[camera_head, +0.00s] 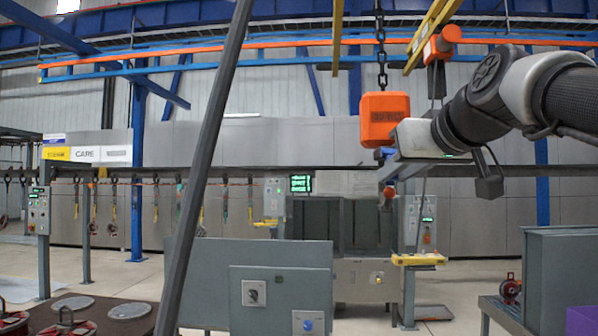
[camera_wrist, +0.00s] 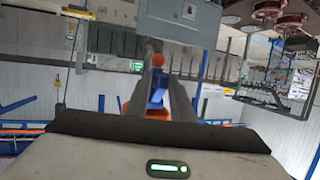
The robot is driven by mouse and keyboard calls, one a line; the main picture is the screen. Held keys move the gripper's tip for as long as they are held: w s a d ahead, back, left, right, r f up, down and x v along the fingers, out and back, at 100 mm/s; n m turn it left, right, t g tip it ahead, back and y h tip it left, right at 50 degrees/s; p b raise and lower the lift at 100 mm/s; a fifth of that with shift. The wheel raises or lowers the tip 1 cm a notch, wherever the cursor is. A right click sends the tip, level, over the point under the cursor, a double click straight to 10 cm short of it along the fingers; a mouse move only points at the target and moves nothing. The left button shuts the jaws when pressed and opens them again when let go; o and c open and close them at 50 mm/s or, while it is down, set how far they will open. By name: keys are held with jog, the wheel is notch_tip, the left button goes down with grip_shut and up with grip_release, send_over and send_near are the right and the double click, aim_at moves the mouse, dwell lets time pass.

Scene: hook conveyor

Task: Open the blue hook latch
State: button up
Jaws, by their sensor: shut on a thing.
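An orange hoist block (camera_head: 385,118) hangs from a dark chain at centre right in the head view. A small blue part, seemingly the hook latch, shows just under it (camera_head: 384,154), partly hidden by my wrist. In the wrist view the blue hook latch (camera_wrist: 157,92) lies between the two grey fingers of my gripper (camera_wrist: 158,78), which is shut on it. A small orange piece shows at the fingertips, and more orange shows behind the fingers. My arm reaches in from the right in the head view. The hook's shape and the latch's angle are mostly hidden.
A dark slanted post (camera_head: 203,165) crosses the head view. Grey control cabinets (camera_head: 262,285) stand below, and a panel on a post (camera_head: 420,222) stands under my wrist. Overhead are yellow beams and a blue and orange rail (camera_head: 200,58).

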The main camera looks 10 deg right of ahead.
jog(key=shift+s+a+r+g+p, duration=0.2)
jog(key=shift+r+g+p, duration=0.45)
jog(key=shift+p, duration=1.15)
jog(key=shift+s+r+g, duration=0.25)
jog(key=shift+g, duration=0.2)
jog(key=shift+a, duration=0.1)
jog(key=shift+r, duration=0.1)
jog(key=shift+s+r+m+g+y, duration=0.15)
jog(key=shift+r+m+g+y, duration=0.15)
jog(key=shift+r+g, duration=0.25)
jog(key=shift+s+r+g, duration=0.25)
jog(key=shift+r+g, duration=0.2)
jog(key=shift+g, duration=0.3)
jog(key=shift+a, duration=0.1)
